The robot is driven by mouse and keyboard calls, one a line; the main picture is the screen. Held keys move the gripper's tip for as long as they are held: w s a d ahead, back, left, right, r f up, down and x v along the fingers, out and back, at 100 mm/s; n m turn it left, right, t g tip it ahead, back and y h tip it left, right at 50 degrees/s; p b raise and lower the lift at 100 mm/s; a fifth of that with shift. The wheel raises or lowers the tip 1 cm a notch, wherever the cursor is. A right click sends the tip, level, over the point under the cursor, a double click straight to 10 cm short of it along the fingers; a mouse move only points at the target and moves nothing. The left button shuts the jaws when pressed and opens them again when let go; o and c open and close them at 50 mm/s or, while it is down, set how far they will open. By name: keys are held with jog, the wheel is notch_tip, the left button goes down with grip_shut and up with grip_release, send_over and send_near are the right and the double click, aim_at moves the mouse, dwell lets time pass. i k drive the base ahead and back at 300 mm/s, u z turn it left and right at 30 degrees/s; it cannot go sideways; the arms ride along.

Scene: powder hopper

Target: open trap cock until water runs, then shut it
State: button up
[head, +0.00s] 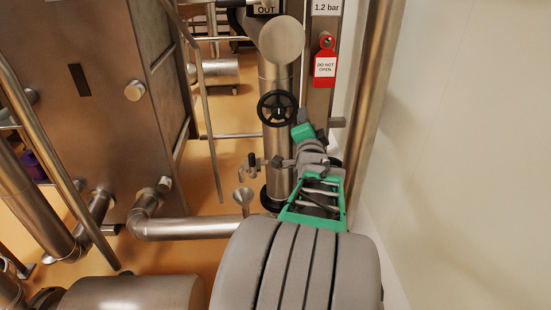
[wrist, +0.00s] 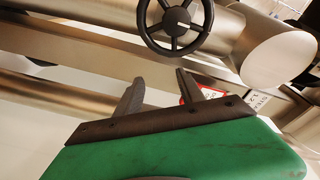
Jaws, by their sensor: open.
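A small side branch on the vertical steel pipe (head: 280,175) carries what looks like the trap cock (head: 252,160), with a dark upright handle. A bent spout (head: 242,173) points down from it over a small funnel (head: 243,195). I see no water at the spout. My gripper (head: 303,117) is right of the pipe, above and to the right of the cock, apart from it. In the wrist view its two fingers (wrist: 158,88) are open with nothing between them. The wrist view does not show the cock.
A black handwheel (head: 278,108) sits on the pipe close to my gripper and fills the top of the wrist view (wrist: 175,25). A red "DO NOT OPEN" tag (head: 325,66) hangs behind. A thick pipe (head: 372,90) and wall (head: 460,150) bound the right side.

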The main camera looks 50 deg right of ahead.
aim_at(253, 160)
jog(key=z, duration=1.15)
